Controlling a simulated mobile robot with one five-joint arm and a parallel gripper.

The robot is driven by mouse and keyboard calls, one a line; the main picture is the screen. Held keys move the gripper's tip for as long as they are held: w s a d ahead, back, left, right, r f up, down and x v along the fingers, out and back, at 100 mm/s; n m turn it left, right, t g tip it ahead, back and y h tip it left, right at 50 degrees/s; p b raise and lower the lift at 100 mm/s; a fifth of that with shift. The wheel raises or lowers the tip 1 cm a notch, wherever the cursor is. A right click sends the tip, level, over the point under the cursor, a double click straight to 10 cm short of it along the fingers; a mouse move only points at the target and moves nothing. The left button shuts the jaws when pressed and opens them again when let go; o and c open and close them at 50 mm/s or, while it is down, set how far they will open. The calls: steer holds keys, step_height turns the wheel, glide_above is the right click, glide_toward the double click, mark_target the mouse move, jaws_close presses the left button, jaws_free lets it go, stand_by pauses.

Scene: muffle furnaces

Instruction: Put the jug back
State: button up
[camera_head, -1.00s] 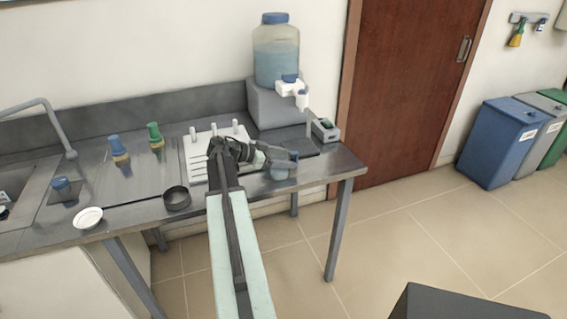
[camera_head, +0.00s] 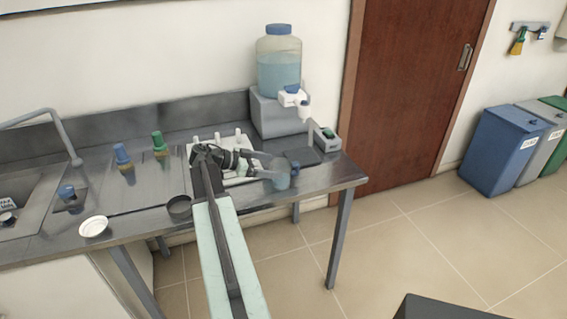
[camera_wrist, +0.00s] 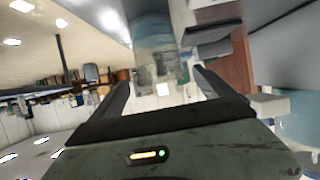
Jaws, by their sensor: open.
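A small translucent bluish jug (camera_head: 281,176) stands on the steel bench near its front edge, below and in front of the big water container. My gripper (camera_head: 264,165) is just left of the jug, with its jaws open and pointing toward it. The arm partly hides the jug's left side, and I cannot tell if the jaws touch it. In the wrist view, the two jaws of my gripper (camera_wrist: 163,85) are spread apart. A blurred translucent bluish shape, seemingly the jug (camera_wrist: 155,45), shows beyond and between them.
A large blue-capped water container (camera_head: 278,65) with a tap stands on a grey block (camera_head: 280,112). A dark flat pad (camera_head: 299,156) and a small grey device (camera_head: 327,139) lie right of the jug. A white pegged rack (camera_head: 205,147), black pan (camera_head: 179,207) and white dish (camera_head: 93,226) are left.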

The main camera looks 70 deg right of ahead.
steer(key=p+v, duration=0.1)
steer(key=v, duration=0.4)
steer(key=shift+w+a+r, duration=0.1)
steer(key=shift+w, duration=0.1)
